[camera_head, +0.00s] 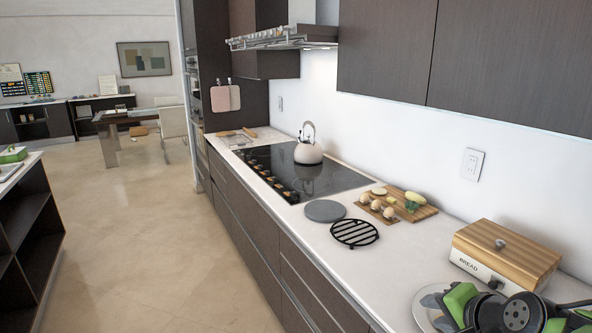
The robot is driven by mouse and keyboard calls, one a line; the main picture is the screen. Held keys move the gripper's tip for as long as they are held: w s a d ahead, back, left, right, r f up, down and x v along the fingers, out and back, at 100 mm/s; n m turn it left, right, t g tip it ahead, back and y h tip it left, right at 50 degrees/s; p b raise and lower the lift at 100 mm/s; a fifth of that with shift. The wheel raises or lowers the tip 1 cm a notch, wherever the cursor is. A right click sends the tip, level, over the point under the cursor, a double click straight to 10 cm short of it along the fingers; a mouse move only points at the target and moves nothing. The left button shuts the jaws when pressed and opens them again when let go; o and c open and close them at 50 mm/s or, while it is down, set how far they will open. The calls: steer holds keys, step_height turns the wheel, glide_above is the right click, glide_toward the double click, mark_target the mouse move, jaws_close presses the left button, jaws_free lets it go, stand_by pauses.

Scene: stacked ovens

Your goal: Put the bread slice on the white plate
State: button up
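A light grey-white round plate (426,302) lies on the counter at the lower right, partly covered by my gripper. My gripper (505,312), dark with green parts, is at the bottom right edge over the plate's right side, in front of the bread box. The picture cuts it off, and I cannot tell whether it is open or holds anything. I cannot make out a bread slice; it may be hidden.
A wooden-topped bread box (506,254) stands behind my gripper near the wall. A black trivet (354,233), a grey disc (325,211), eggs (376,205) and a cutting board (418,212) lie farther along the counter. A kettle (308,152) stands on the cooktop (275,172). The counter between trivet and plate is clear.

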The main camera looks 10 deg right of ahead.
steer(key=s+a+r+n+g+p, duration=0.1)
steer(key=s+a+n, duration=0.15)
steer(key=a, duration=0.35)
steer(key=s+a+r+n+g, duration=0.1)
steer(key=a+n, duration=0.3)
steer(key=a, duration=0.2)
steer(key=s+a+n+g+p, duration=0.1)
steer(key=s+a+n, duration=0.2)
steer(key=s, duration=0.3)
steer(key=s+a+r+n+p, duration=0.1)
steer(key=s+a+n, duration=0.2)
steer(key=s, duration=0.3)
steer(key=shift+s+n+g, duration=0.3)
steer(key=shift+n+g, duration=0.1)
steer(key=shift+n, duration=0.05)
